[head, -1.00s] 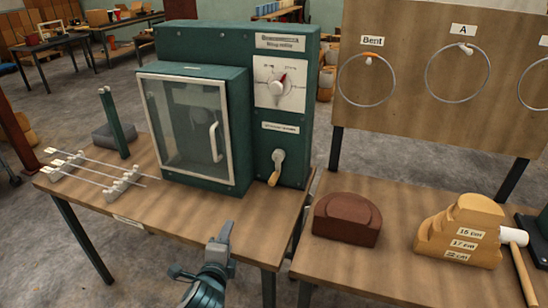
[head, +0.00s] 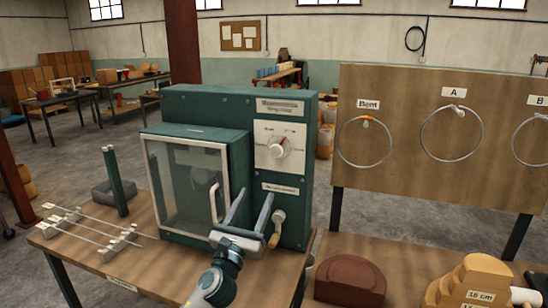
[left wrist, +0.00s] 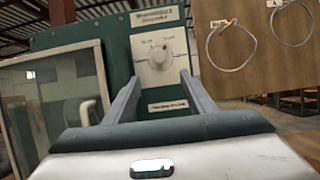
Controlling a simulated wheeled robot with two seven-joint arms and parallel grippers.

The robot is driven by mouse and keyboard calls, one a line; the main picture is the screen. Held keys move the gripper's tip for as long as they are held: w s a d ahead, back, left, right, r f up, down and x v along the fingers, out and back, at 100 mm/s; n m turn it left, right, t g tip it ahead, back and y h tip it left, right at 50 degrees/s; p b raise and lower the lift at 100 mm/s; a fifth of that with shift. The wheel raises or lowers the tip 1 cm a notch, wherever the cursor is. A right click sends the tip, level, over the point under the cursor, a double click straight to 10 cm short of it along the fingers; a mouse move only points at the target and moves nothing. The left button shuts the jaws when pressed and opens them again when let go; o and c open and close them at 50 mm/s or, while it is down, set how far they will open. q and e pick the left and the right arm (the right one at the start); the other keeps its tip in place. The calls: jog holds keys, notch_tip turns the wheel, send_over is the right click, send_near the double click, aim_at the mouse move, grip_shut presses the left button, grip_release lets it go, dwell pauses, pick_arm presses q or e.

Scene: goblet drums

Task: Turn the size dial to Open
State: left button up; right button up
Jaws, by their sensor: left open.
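The size dial (head: 279,147) is a round knob with a red pointer mark on a white plate, on the right front of the green machine (head: 222,104). It also shows in the left wrist view (left wrist: 160,58), above and between my fingers. The print around it is too small to read. My left gripper (head: 250,207) is open and empty, in front of the machine and below the dial, apart from it. In the left wrist view its two fingers (left wrist: 158,88) point up towards the dial plate. My right gripper is not in view.
A glazed door with a white handle (head: 214,203) is left of the dial. A crank lever (head: 276,228) sits below it, partly behind my left gripper. A board with wire rings (head: 440,135) stands at the right. A brown block (head: 350,280) lies on the near right table.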

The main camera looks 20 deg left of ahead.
pick_arm(q)
jog(key=shift+w, duration=0.1)
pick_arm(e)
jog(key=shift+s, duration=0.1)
pick_arm(q)
jog(key=p, duration=0.1)
send_near(275, 153)
jog(key=p+x, duration=0.2)
jog(key=x, duration=0.5)
jog(key=shift+w, duration=0.15)
jog(key=shift+w+r, duration=0.3)
jog(key=shift+w, duration=0.4)
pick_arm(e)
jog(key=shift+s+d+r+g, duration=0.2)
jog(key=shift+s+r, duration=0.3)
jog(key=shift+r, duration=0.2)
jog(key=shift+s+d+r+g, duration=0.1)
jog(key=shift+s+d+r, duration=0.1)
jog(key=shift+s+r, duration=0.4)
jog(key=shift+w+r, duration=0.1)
pick_arm(q)
jog(key=c, duration=1)
